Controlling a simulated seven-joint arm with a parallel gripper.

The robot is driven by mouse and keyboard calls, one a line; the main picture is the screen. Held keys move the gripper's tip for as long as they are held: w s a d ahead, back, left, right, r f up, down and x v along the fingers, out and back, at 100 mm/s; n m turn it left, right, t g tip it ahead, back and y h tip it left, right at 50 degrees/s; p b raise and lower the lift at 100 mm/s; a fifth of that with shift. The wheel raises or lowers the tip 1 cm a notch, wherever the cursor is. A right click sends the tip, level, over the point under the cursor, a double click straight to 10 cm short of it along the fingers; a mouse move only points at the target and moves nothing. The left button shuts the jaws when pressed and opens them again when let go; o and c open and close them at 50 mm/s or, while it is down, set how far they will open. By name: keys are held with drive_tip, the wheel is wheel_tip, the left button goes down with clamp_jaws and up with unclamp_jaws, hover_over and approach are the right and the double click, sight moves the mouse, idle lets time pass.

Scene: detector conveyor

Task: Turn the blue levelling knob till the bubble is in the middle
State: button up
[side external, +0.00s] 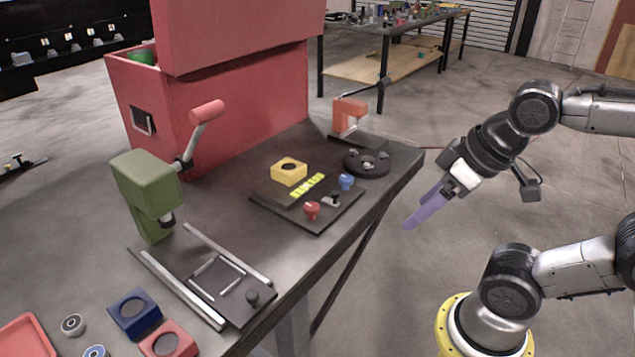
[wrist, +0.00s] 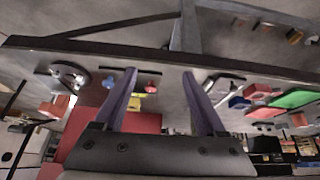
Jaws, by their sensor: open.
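The blue levelling knob (side external: 346,182) stands at the back right of a dark plate (side external: 272,203) on the bench. A yellow-green level vial (side external: 307,186) lies on the same plate, left of the knob; its bubble is too small to make out. My gripper (side external: 410,222) is beyond the bench's right edge, well apart from the knob. Its purple fingers overlap in the side view. In the wrist view my gripper (wrist: 160,72) shows its two fingers spread with nothing between them. Small knobs on the plate appear there between the fingers, small and far off.
A red knob (side external: 312,210), a small black-and-white part (side external: 333,199) and a yellow holed block (side external: 289,172) share the plate. A black disc fixture (side external: 367,163) stands behind the blue knob. A green press (side external: 150,192) stands left. The space between my gripper and the bench looks free.

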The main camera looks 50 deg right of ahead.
drive_tip(key=w+d+r+n+g, duration=0.3)
drive_tip(key=w+d+r+n, duration=0.15)
drive_tip(key=w+r, duration=0.75)
drive_tip(key=m+g, duration=0.1)
drive_tip(key=g, duration=0.2)
hover_over(346, 177)
wheel_tip(346, 177, down, 10)
wheel_tip(346, 177, down, 13)
drive_tip(key=shift+r, duration=0.1)
clamp_jaws()
drive_tip(key=shift+m, duration=0.25)
